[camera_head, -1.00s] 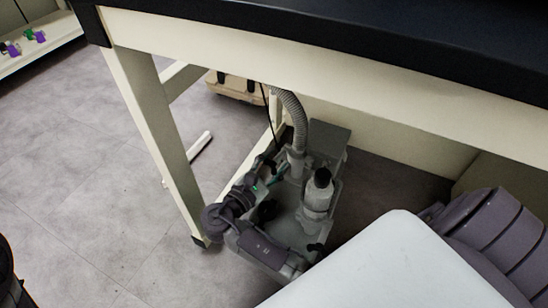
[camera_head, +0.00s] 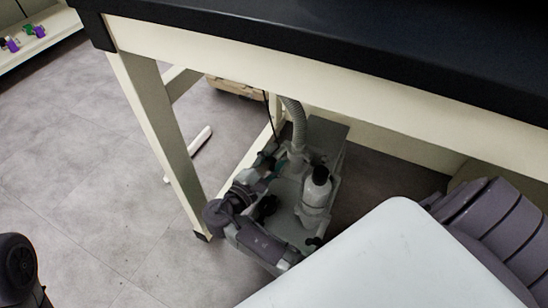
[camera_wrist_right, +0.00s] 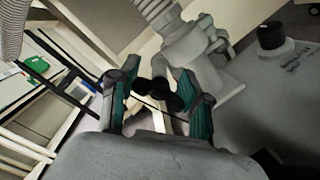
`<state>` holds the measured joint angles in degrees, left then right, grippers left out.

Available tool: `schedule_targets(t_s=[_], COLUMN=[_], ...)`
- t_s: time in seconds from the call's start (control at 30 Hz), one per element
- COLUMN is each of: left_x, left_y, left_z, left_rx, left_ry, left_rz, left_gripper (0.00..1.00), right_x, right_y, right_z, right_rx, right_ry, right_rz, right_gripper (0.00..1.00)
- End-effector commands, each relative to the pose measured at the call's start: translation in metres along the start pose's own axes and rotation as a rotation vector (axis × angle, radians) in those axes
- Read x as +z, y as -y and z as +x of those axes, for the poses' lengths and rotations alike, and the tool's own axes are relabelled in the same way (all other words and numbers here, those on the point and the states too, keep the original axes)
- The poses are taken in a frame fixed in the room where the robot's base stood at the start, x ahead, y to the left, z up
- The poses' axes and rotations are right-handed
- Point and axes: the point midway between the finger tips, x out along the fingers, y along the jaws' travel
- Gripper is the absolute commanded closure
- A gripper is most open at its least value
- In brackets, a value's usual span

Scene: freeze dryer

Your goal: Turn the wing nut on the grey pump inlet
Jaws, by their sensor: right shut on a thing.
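The grey pump inlet (camera_head: 297,153) stands up from the pump (camera_head: 287,215) under the bench, with a ribbed hose on top. It also shows in the right wrist view (camera_wrist_right: 190,45). My right gripper (camera_head: 268,164) reaches in beside the inlet from the left. In the right wrist view its teal-padded fingers (camera_wrist_right: 158,85) are shut on the black wing nut (camera_wrist_right: 163,94), which sits between them next to the inlet. The wing nut is too small and covered to make out in the head view. My left gripper is not in view.
The black bench top (camera_head: 330,50) and its cream frame hang over the pump. A bench leg (camera_head: 160,130) stands close to the left of my right arm. Open floor (camera_head: 75,190) lies to the left.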

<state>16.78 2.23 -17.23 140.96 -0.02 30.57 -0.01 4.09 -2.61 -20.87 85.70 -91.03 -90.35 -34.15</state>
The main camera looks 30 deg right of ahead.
Motion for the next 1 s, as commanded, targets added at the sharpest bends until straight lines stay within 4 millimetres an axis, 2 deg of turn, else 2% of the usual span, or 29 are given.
schedule_targets(t_s=[0.03,0.2,0.23,0.33,0.67,0.77,1.0], left_x=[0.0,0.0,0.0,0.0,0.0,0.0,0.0], left_y=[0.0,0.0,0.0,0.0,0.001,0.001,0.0], left_z=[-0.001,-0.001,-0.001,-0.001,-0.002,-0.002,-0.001], left_rx=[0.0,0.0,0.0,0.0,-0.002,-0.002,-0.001], left_ry=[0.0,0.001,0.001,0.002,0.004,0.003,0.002], left_rz=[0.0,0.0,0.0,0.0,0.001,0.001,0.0], left_gripper=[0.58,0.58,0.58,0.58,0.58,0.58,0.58], right_x=[0.001,0.001,0.001,0.0,0.0,-0.001,0.0], right_y=[0.005,0.005,0.005,0.005,0.002,0.002,0.003], right_z=[0.001,0.001,0.001,0.001,-0.002,-0.012,-0.052], right_rx=[-0.008,-0.009,-0.009,-0.007,-0.004,-0.003,-0.006], right_ry=[0.004,0.004,0.004,0.003,0.0,-0.001,0.0], right_rz=[-0.008,-0.009,-0.01,-0.009,-0.005,-0.006,-0.007], right_gripper=[0.87,0.87,0.47,0.32,0.32,0.32,0.32])
